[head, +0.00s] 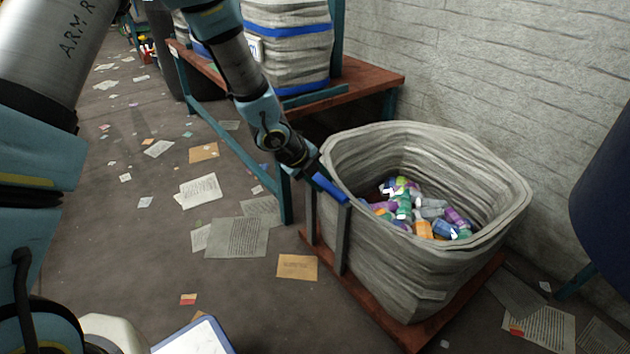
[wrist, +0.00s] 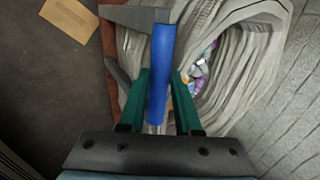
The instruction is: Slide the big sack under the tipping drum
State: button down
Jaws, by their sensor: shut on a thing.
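The big sack (head: 400,270) is a grey-white, open-topped woven bag holding several coloured bottles and bits (head: 425,212). It stands upright on a low red-brown base (head: 420,332) with grey upright posts (head: 342,240) at its left side. A blue bar (head: 330,188) joins the posts at the top. My gripper (head: 314,172) is shut on this blue bar, which also shows in the wrist view (wrist: 160,55) between the green fingers (wrist: 160,78). A dark blue rounded body (head: 605,200), probably the tipping drum, is cut off at the right edge.
A red-brown bench (head: 365,80) with teal legs stands behind the sack and bears another striped sack (head: 288,45). A pale brick wall (head: 480,70) runs behind. Papers (head: 236,238) litter the floor. Some floor shows between the sack and the blue body.

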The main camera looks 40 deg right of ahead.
jog(key=b, duration=0.7)
send_near(362, 216)
jog(key=x, duration=0.4)
jog(key=shift+w+d+f, duration=0.15)
jog(key=shift+w+f, duration=0.25)
jog(key=shift+s+r, duration=0.15)
jog(key=shift+s, duration=0.3)
jog(key=c, duration=0.6)
grip_release()
jog(key=shift+r, duration=0.1)
jog(key=shift+r, duration=0.1)
